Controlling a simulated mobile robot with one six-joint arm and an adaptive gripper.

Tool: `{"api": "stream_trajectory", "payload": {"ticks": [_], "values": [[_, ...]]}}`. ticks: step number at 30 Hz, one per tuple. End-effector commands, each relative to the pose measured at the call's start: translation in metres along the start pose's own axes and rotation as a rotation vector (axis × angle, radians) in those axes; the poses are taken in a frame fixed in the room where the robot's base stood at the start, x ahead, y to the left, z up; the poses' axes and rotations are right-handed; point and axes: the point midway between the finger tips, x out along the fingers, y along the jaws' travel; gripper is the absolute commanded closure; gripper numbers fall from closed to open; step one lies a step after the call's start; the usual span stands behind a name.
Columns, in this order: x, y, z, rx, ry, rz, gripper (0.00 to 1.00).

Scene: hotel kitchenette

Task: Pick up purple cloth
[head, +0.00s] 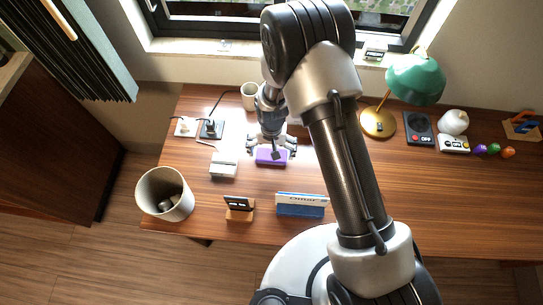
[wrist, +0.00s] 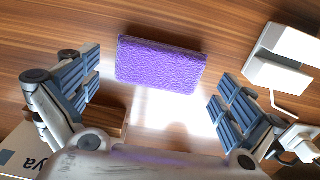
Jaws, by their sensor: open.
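The purple cloth (head: 271,156) lies on the wooden table in the head view, just below my gripper (head: 274,148). In the wrist view the purple cloth (wrist: 160,64) is a flat, fuzzy-textured rectangle, slightly tilted. My gripper (wrist: 155,100) is open, with its blue-padded fingers spread wide apart to the left and right. The cloth sits beyond the fingers, toward the top of the picture, and neither finger touches it. Nothing is held.
A white box (head: 223,165) lies left of the cloth. A cream cup (head: 249,96) stands behind. A blue-and-white sign (head: 302,204) and a small wooden stand (head: 239,208) stand in front. A green lamp (head: 415,78) is at the right. A bin (head: 165,194) is at the left.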

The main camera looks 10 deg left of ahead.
Motion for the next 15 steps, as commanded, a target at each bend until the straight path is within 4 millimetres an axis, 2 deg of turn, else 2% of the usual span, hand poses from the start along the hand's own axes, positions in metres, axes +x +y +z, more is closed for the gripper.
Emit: {"api": "stream_trajectory", "payload": {"ticks": [1,3,6,12,15], "values": [[0.012,-0.001,-0.001,0.0,-0.002,0.001,0.0],[0.023,-0.001,-0.001,0.0,-0.002,0.001,0.0],[0.032,-0.001,-0.001,0.0,-0.001,0.0,0.0],[0.032,-0.001,-0.001,0.0,0.0,0.0,0.0],[0.032,-0.001,-0.001,0.0,0.0,0.0,0.05]]}}
